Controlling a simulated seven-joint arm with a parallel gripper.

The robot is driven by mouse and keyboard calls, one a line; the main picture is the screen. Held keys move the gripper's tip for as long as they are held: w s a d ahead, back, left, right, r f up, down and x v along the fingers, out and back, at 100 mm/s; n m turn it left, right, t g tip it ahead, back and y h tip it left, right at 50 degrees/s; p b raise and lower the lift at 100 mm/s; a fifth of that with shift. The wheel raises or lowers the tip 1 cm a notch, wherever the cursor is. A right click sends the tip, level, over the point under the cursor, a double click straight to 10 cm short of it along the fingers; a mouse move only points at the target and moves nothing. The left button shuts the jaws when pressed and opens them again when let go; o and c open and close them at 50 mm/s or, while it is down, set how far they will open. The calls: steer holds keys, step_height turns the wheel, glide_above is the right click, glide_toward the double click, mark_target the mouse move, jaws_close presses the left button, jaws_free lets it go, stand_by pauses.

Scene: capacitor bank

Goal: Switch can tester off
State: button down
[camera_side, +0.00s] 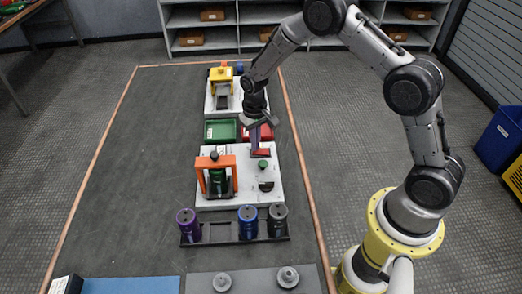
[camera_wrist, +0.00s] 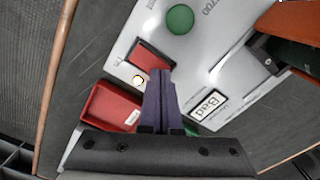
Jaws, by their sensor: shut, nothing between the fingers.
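The can tester is a white board (camera_side: 233,163) with an orange frame (camera_side: 216,173) that has a dark green can (camera_side: 217,182) inside it. Its red switch (camera_wrist: 152,59) is set in a dark surround; beside it a small lamp (camera_wrist: 138,80) glows yellowish white. A round green button (camera_wrist: 180,19) sits further along the board and also shows in the side view (camera_side: 263,165). My gripper (camera_side: 255,150) is shut and empty, pointing down at the switch. In the wrist view its purple fingertips (camera_wrist: 160,73) overlap the switch's near edge; I cannot tell whether they touch it.
A red bin (camera_wrist: 108,108) and a green bin (camera_side: 220,131) stand behind the board; a label reading "Bad" (camera_wrist: 208,104) is close by. A second station with a yellow frame (camera_side: 221,76) is further back. Several cans stand in a dark rack (camera_side: 220,233) in front.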

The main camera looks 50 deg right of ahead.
steer(key=shift+f, duration=0.65)
stand_by(0.3)
steer(key=shift+r, duration=3.55)
